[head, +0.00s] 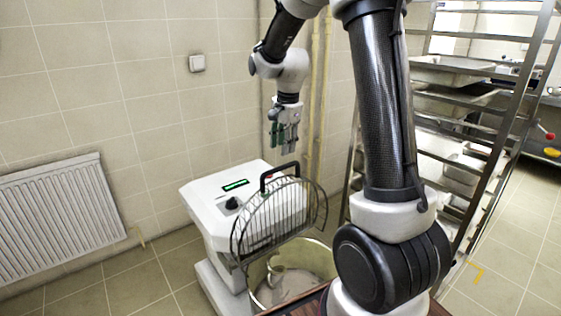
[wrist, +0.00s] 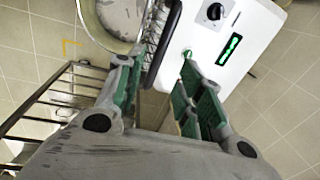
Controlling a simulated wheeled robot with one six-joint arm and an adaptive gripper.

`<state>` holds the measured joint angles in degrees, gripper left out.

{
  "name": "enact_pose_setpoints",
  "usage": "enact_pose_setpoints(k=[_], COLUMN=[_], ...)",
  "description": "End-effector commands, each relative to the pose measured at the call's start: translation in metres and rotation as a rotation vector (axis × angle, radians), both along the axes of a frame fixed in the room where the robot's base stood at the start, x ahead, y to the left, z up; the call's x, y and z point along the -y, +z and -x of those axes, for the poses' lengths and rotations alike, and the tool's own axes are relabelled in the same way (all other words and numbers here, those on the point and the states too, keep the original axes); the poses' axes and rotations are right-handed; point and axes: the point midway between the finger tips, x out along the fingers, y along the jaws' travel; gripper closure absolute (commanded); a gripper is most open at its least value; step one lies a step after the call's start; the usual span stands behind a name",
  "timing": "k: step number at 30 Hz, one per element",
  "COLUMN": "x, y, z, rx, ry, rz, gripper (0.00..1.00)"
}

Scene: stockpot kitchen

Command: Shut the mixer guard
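The mixer (head: 225,211) is a white machine with a dial and a green display; its body also shows in the wrist view (wrist: 262,30). Its wire guard (head: 262,228) stands raised, roughly upright above the bowl's edge, with a black handle (head: 266,182) at its top. The metal bowl (head: 322,262) below is open, with a mixing tool inside. My gripper (head: 283,147) points down above the handle, apart from it, fingers spread and empty. In the wrist view my gripper (wrist: 162,62) has a wide gap between its green-padded fingers, with the dark guard (wrist: 160,45) seen beyond.
A steel tray rack (head: 470,130) stands on the right, close to my arm. A radiator (head: 62,212) is on the left wall. A brown wooden edge (head: 300,303) lies at the front. Tiled floor is free left of the mixer.

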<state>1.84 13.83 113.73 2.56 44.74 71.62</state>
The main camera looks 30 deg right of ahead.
Motion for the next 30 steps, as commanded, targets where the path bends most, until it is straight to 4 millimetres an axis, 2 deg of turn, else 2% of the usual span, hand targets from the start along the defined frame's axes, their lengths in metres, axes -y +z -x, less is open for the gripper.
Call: enact_pose_setpoints(k=[4,7,15,19,24,30], x=[0.000,0.000,-0.001,-0.002,-0.002,-0.002], y=[-0.001,-0.010,-0.054,-0.069,-0.078,-0.078], z=[-0.001,-0.001,-0.007,-0.009,-0.011,-0.011], rx=[0.001,-0.004,-0.004,-0.002,-0.001,0.000], ry=[-0.056,-0.069,-0.067,-0.066,-0.066,-0.066], rz=[-0.007,-0.009,-0.009,-0.009,-0.008,-0.009], gripper=[0.63,0.63,0.63,0.63,0.63,0.63])
